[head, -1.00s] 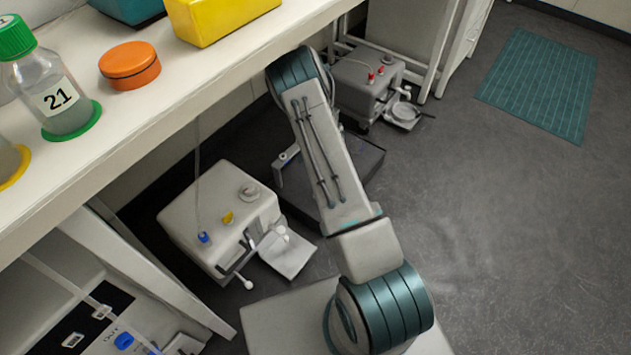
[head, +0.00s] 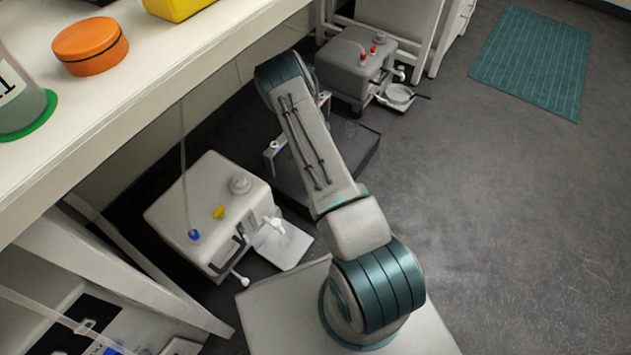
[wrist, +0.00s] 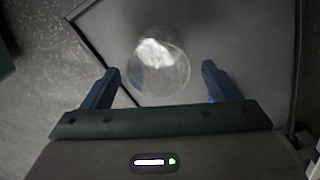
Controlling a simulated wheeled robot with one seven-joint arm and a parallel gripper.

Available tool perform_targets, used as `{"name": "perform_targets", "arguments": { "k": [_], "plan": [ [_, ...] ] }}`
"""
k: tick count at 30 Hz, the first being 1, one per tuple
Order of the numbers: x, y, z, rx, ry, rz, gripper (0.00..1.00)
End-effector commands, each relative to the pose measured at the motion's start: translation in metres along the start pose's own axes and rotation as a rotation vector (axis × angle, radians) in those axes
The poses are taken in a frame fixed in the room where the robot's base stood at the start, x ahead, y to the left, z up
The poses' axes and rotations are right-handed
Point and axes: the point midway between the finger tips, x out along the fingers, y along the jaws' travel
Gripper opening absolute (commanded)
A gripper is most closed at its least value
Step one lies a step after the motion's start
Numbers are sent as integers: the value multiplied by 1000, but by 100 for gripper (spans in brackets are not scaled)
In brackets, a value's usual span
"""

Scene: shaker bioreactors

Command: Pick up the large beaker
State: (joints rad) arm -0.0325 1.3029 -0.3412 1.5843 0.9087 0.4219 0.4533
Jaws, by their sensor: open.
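A clear, round beaker (wrist: 158,85) shows in the wrist view, over a flat grey surface with a dark edge. It is faint and see-through, with a bright patch inside. My gripper (wrist: 160,68) is open, with its two dark blue fingers apart on the left and right of the beaker's outline. I cannot tell how far the beaker is beyond the fingertips; no contact shows.
A white box unit (head: 175,205) with a tap stands left of my arm, and a grey unit (head: 352,75) with red caps stands behind the platform. A white bench (head: 150,75) overhangs at left, carrying an orange lidded jar (head: 90,47). Floor at right is clear up to a teal mat (head: 535,60).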

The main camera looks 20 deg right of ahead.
Motion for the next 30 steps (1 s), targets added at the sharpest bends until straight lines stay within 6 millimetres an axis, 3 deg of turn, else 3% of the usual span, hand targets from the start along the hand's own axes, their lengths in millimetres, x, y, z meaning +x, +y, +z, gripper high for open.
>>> {"name": "perform_targets", "arguments": {
  "k": [7, 15, 16, 21, 30],
  "plan": [
    [40, 2, 2, -1, 0, 1, 83],
    [43, 2, 2, 0, 0, 1, 83],
    [43, 2, 2, 0, 0, 1, 80],
    [43, 2, 2, 0, 0, 1, 34],
    [42, 2, 2, 0, 0, 0, 34]
  ]
}}
